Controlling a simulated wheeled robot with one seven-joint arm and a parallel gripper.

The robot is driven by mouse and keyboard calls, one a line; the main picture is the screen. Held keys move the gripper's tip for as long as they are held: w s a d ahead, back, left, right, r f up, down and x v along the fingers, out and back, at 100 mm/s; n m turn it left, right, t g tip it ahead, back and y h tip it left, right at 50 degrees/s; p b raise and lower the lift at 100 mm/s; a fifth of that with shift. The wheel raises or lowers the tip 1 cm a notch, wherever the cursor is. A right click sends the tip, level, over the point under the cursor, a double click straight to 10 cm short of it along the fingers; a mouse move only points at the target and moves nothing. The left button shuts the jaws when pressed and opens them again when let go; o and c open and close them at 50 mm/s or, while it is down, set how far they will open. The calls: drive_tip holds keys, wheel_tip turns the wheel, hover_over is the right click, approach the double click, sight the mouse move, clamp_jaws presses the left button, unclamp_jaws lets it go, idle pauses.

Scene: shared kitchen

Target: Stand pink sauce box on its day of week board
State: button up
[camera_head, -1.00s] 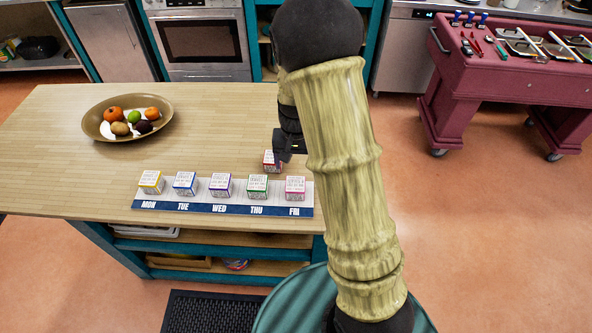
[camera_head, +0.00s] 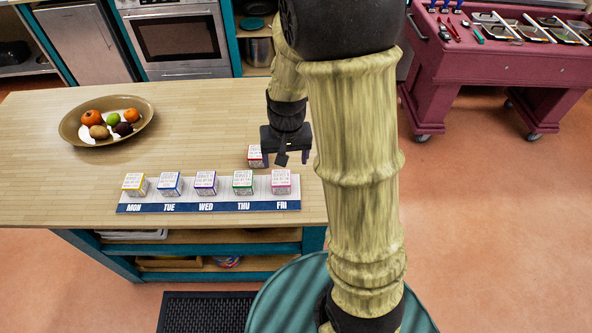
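The pink sauce box (camera_head: 281,182) stands upright on the day of week board (camera_head: 215,207), at the FRI label on the right end. Yellow (camera_head: 135,184), blue (camera_head: 170,184), purple (camera_head: 206,183) and green (camera_head: 243,182) boxes stand in a row at MON, TUE, WED and THU. My gripper (camera_head: 285,158) points down behind the pink box, apart from it as far as I can tell. Its two fingers are spread, with nothing seen between them.
A red-edged box (camera_head: 255,156) stands on the wooden counter (camera_head: 60,180) behind the board, close to my gripper's left finger. A fruit bowl (camera_head: 68,130) sits at the back left. A maroon cart (camera_head: 470,80) stands at the right. The counter's middle is clear.

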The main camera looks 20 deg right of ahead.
drive_tip(key=s+r+n+t, duration=0.1)
drive_tip(key=s+r, duration=0.3)
drive_tip(key=s, duration=0.5)
drive_tip(key=shift+r+n+t, duration=0.15)
drive_tip(key=shift+n+t, duration=0.15)
drive_tip(key=shift+n, duration=0.3)
idle(0.3)
